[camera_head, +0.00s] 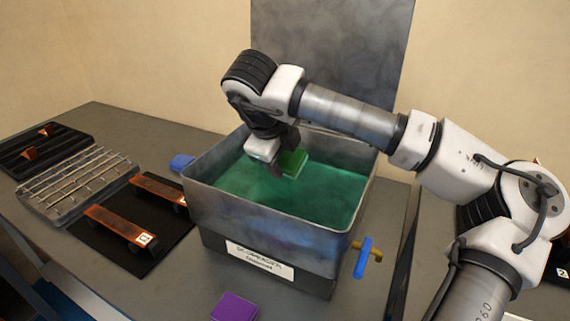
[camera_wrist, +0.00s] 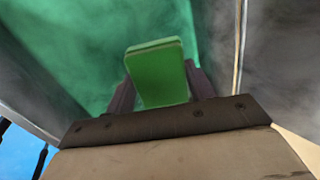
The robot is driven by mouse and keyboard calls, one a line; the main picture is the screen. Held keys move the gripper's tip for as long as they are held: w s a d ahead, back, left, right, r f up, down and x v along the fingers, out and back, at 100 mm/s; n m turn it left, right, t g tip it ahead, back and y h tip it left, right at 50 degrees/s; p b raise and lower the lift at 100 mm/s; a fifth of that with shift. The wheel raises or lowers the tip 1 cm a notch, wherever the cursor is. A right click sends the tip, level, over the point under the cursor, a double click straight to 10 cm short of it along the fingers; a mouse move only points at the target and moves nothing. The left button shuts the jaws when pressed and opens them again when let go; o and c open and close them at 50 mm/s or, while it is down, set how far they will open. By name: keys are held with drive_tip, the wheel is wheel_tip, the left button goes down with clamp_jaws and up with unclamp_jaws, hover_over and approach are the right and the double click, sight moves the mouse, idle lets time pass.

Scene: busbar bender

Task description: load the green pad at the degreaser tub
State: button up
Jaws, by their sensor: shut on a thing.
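The green pad (camera_head: 293,162) is held in my gripper (camera_head: 276,163), over the green liquid inside the degreaser tub. In the wrist view the pad (camera_wrist: 157,70) sits between the two dark fingers of my gripper (camera_wrist: 160,88), which is shut on it. The degreaser tub (camera_head: 270,226) is a grey metal box with a white label on its front, standing on the table. Green liquid (camera_head: 250,185) fills much of it. Whether the pad touches the liquid cannot be told. Part of the pad is hidden behind the gripper in the head view.
A purple pad (camera_head: 234,306) lies on the table in front of the tub. A blue-handled valve (camera_head: 365,257) sticks out at the tub's right. Copper bars (camera_head: 118,226) lie on a black mat at left, beside a wire rack (camera_head: 77,184). A grey panel (camera_head: 335,50) stands behind the tub.

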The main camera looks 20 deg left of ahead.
sight(283, 155)
drive_tip(key=shift+r+p, duration=1.65)
drive_tip(key=shift+r, duration=1.7)
wheel_tip(283, 155, up, 4)
drive_tip(key=shift+p, duration=1.1)
